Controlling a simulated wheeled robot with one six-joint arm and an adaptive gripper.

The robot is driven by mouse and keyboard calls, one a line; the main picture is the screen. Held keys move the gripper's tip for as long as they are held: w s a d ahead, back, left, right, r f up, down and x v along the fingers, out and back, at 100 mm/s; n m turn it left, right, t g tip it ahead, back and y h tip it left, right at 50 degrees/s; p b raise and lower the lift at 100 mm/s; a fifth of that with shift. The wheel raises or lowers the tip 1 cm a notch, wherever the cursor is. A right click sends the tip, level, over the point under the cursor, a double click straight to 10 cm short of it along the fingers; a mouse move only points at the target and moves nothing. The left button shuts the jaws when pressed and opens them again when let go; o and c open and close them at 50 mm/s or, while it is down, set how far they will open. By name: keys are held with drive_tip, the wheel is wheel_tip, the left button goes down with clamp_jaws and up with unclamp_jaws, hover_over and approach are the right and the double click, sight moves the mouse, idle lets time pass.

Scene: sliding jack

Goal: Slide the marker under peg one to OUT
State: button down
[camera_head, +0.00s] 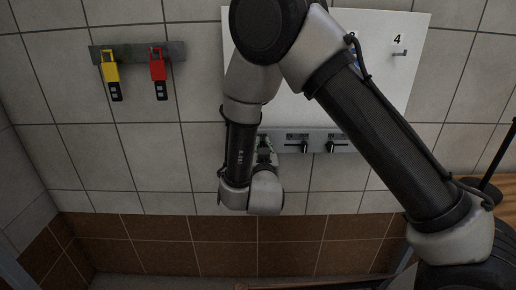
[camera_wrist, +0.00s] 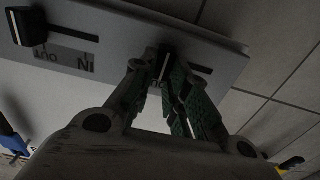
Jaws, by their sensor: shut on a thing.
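A grey strip (camera_head: 318,133) with sliding markers runs below the white board. My gripper (camera_wrist: 172,85) is shut on a black marker (camera_wrist: 164,62) with a pale line, the one nearest the strip's end in the wrist view. Its slot (camera_wrist: 201,69) shows empty to the right of the fingers there. Part of an upside-down label, seemingly from OUT, shows just below the marker; the rest is hidden by the fingers. In the head view my gripper (camera_head: 265,149) is partly hidden by the wrist. Peg one and its number are hidden by my arm.
Two other black markers (camera_head: 304,146) and (camera_head: 330,147) sit on the strip to the right. The white board (camera_head: 405,75) carries peg 4 and a blue item (camera_head: 356,58). Yellow (camera_head: 111,75) and red (camera_head: 158,71) tags hang from a rail on the left. Tiled wall surrounds them.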

drive_tip(key=c, duration=1.4)
unclamp_jaws()
drive_tip(key=shift+d, duration=0.3)
drive_tip(key=shift+s+a, duration=0.1)
drive_tip(key=shift+s, duration=0.15)
drive_tip(key=s, duration=1.1)
drive_tip(key=shift+s+a, duration=0.15)
drive_tip(key=shift+s, duration=0.1)
